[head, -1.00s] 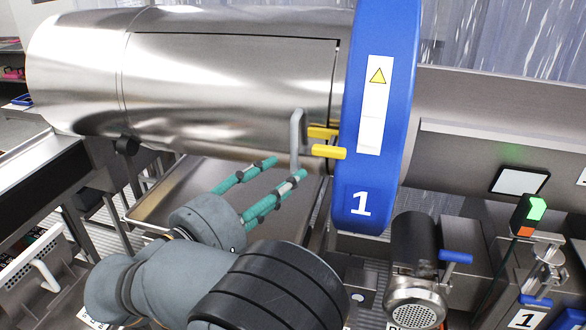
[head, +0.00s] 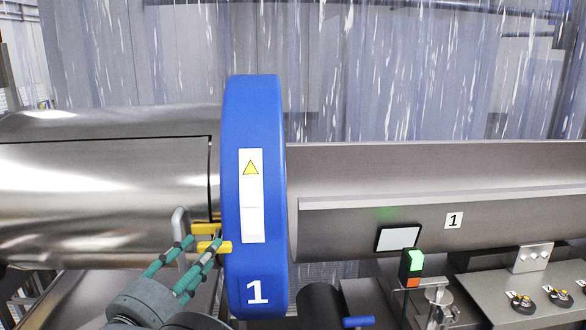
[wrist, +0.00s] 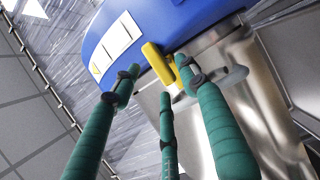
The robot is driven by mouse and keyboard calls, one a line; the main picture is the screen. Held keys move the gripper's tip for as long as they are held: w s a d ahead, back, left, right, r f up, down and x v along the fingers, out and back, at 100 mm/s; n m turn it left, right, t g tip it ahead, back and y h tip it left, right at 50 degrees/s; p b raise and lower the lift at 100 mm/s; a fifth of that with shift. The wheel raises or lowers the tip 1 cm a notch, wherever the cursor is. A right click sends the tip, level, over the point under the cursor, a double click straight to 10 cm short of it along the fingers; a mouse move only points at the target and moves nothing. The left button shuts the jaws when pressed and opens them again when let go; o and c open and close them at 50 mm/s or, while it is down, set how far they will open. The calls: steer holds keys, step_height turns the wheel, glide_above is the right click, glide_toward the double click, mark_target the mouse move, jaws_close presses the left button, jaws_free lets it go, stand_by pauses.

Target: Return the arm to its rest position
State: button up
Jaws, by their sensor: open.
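My gripper (head: 203,251) is at the bottom left of the head view, its green fingers spread apart and empty. It is in front of the steel drum (head: 110,200), by the grey handle (head: 180,230) and the yellow latch pieces (head: 214,246) next to the blue ring (head: 253,120). In the wrist view, the green fingers reach toward the yellow latch (wrist: 158,64) and the grey handle (wrist: 232,78). Whether a finger touches them I cannot tell. The drum's hatch appears shut.
A control post (head: 412,264) with a lit green lamp and a dark-framed screen (head: 397,238) are at the right. A motor (head: 320,302) with a blue lever (head: 358,322) is low in the middle. A long steel trough (head: 430,170) extends right.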

steer(key=shift+s+f, duration=0.1)
steer(key=shift+s, duration=0.1)
stand_by(0.3)
